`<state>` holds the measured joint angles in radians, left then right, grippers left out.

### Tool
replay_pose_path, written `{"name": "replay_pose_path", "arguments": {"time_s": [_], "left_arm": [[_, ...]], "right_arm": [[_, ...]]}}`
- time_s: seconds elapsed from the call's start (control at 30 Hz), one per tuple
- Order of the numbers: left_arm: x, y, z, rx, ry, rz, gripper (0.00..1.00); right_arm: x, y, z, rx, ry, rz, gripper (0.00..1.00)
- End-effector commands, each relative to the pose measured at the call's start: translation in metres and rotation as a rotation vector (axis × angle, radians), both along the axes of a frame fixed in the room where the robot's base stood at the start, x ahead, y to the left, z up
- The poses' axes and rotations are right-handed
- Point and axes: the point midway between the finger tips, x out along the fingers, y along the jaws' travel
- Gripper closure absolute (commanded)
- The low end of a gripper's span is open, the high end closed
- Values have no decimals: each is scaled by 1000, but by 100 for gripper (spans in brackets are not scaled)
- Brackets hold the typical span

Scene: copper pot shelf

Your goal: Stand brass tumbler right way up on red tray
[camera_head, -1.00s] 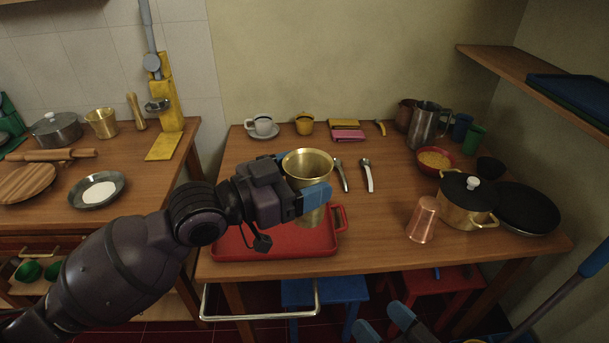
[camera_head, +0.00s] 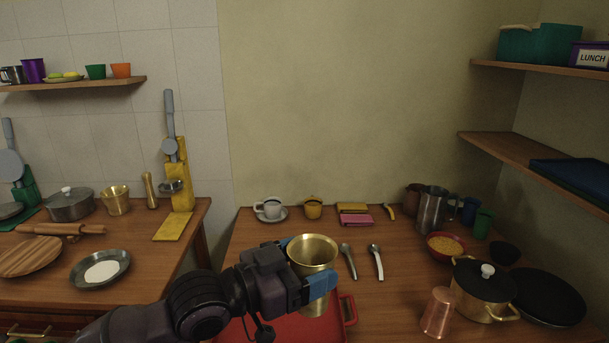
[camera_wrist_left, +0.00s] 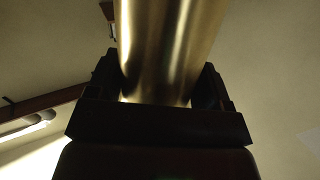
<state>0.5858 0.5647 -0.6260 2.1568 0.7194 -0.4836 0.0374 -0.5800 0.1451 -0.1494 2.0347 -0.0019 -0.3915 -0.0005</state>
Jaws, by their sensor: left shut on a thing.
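The brass tumbler (camera_head: 313,251) is upright, its wide open mouth facing up, over the red tray (camera_head: 290,331). My left gripper (camera_head: 303,265) is shut on it, blue fingertips on either side just below the rim. In the left wrist view the tumbler (camera_wrist_left: 168,45) fills the gap between the dark fingers. The tumbler's lower part is partly hidden by my gripper. I cannot tell whether its base touches the tray. The tray's front is cut off by the frame. My right gripper is not in view.
Two metal utensils (camera_head: 376,262) lie right of the tumbler. A copper cup (camera_head: 437,312) and a lidded brass pot (camera_head: 483,290) stand further right. The table between utensils and copper cup is clear.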

Motion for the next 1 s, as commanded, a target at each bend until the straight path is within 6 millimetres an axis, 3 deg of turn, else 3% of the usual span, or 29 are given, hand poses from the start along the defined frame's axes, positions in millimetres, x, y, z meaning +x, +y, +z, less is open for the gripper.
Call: {"name": "replay_pose_path", "arguments": {"time_s": [0.03,0.13,0.33,0.67,1.0], "left_arm": [[5,3,15,-9,-8,33,52],[14,13,33,-13,-1,136,52],[26,58,29,-11,9,404,52],[24,139,-25,-3,9,763,52],[-6,200,-99,2,6,993,52]], "right_arm": [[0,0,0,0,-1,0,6],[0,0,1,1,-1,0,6],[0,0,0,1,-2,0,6],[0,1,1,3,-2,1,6],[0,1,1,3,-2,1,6]]}}
